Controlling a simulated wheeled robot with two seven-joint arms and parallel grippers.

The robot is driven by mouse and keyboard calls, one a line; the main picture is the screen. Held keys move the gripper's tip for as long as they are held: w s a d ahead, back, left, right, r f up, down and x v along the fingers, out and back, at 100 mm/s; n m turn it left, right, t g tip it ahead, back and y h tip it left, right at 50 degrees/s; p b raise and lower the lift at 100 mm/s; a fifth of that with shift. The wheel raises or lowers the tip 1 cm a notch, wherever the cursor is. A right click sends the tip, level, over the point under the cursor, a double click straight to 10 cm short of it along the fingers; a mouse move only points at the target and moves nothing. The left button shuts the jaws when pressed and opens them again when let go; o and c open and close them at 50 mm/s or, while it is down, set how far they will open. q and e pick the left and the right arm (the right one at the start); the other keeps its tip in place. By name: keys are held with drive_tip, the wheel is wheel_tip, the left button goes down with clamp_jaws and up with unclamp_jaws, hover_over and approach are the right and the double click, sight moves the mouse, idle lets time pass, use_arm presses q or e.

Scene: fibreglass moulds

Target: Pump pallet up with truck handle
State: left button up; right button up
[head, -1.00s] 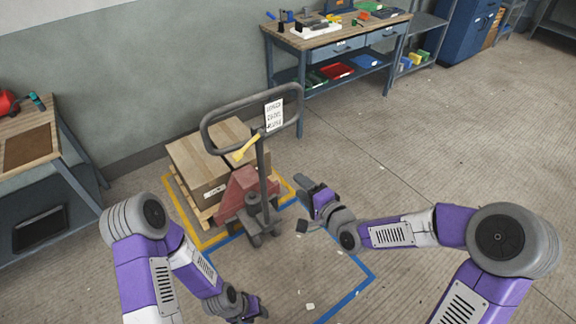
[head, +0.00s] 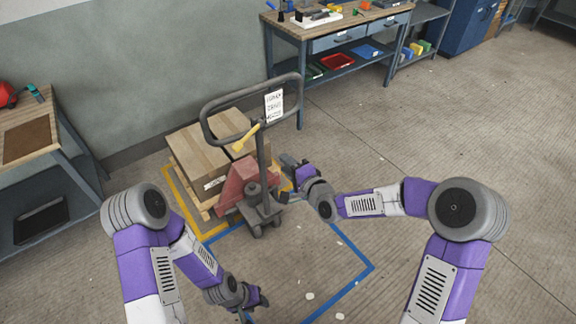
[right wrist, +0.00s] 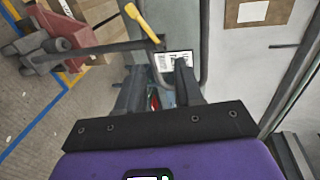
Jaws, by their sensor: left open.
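The pallet truck stands at centre in the head view, with a red body (head: 238,186) and an upright dark grey loop handle (head: 222,104). The handle carries a white label (head: 273,104) and a yellow lever (head: 246,137). The wooden pallet (head: 184,187) behind it bears brown boxes (head: 196,160). My right gripper (head: 286,180) is open just right of the handle's shaft, below the loop. In the right wrist view, the label (right wrist: 172,60) shows beyond the open fingers (right wrist: 158,88), with nothing held. My left gripper (head: 256,306) is open and low, over bare floor.
A blue floor outline (head: 345,298) and a yellow one (head: 180,205) mark the floor around the truck. A workbench (head: 345,22) with tools stands at the back, another bench (head: 30,140) at the left. Small pale scraps lie on the floor. The floor at the right is clear.

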clamp_jaws()
drive_tip(key=c, duration=0.6)
unclamp_jaws()
drive_tip(key=shift+o, duration=1.9)
unclamp_jaws()
drive_tip(key=v, duration=0.7)
drive_tip(key=shift+s+d, duration=0.2)
drive_tip(key=shift+r, duration=0.1)
